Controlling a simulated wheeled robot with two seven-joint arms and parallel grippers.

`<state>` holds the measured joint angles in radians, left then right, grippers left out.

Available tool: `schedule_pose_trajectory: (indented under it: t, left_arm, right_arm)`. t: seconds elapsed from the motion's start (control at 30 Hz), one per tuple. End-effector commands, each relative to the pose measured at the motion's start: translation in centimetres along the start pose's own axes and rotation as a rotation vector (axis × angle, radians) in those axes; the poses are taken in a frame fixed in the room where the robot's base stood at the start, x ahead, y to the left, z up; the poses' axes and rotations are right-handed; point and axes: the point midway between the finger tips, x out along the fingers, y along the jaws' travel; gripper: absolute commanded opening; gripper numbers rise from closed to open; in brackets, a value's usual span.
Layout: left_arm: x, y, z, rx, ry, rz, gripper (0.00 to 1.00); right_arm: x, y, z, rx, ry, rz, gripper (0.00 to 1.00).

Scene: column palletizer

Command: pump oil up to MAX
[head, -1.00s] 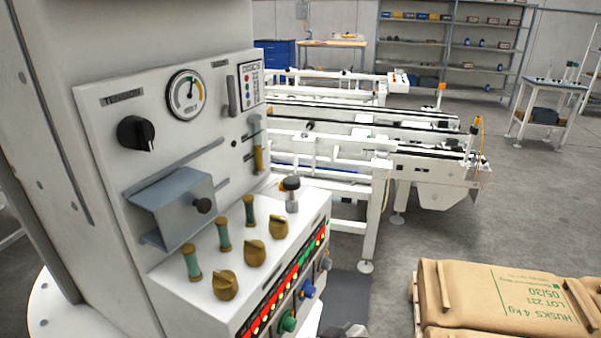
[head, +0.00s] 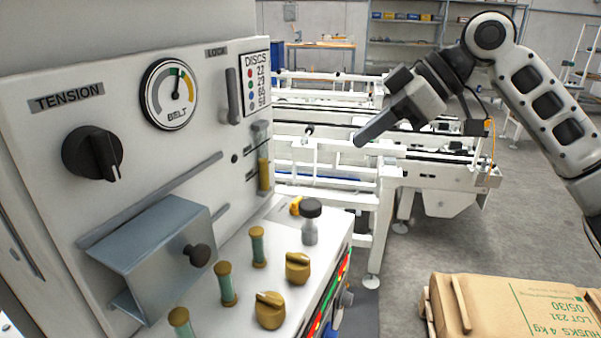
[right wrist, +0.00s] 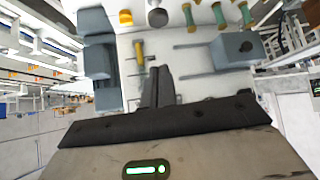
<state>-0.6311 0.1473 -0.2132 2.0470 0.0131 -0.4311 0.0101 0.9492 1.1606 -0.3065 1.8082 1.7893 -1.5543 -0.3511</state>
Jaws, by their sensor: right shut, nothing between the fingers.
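The oil sight glass (head: 264,172) is a narrow upright tube with amber oil, on the right edge of the white panel. Its marks are too small to read. It also shows in the right wrist view (right wrist: 140,55). A black-capped grey plunger (head: 310,222) stands on the ledge below it, with a small orange-yellow part (head: 296,206) beside it. My right gripper (head: 362,138) is shut and empty, raised to the right of the panel and apart from the plunger. Its closed fingers also show in the right wrist view (right wrist: 160,88). My left gripper is out of view.
The panel has a black tension knob (head: 92,153), a belt dial (head: 169,94) and a grey hooded cover (head: 150,245). Brass knobs (head: 270,310) and green-glass tubes (head: 226,284) stand on the ledge. White conveyors (head: 330,180) lie behind; a sack (head: 500,305) is at lower right.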

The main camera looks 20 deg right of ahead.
Motion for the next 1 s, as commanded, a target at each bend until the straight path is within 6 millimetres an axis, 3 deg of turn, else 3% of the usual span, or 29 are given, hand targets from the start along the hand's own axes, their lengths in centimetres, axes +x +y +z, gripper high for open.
schedule_pose_trajectory:
  t: [0.3,0.47,0.67,0.97,1.0]
  left_arm:
    - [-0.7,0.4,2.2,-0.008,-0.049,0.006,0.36]
    - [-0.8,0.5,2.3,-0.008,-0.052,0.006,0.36]
    - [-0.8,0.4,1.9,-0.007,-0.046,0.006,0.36]
    - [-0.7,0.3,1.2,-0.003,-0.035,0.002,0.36]
    - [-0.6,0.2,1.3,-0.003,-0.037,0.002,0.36]
  right_arm:
    - [-0.1,0.0,-0.1,-0.001,0.001,0.0,0.0]
    - [0.6,-0.1,-0.1,-0.001,0.0,-0.002,0.0]
    - [3.8,-0.1,-0.1,0.001,0.0,-0.005,0.0]
    - [10.1,-0.1,-0.1,0.0,0.001,-0.004,0.0]
    - [10.7,-0.1,0.6,0.003,-0.002,-0.003,0.0]
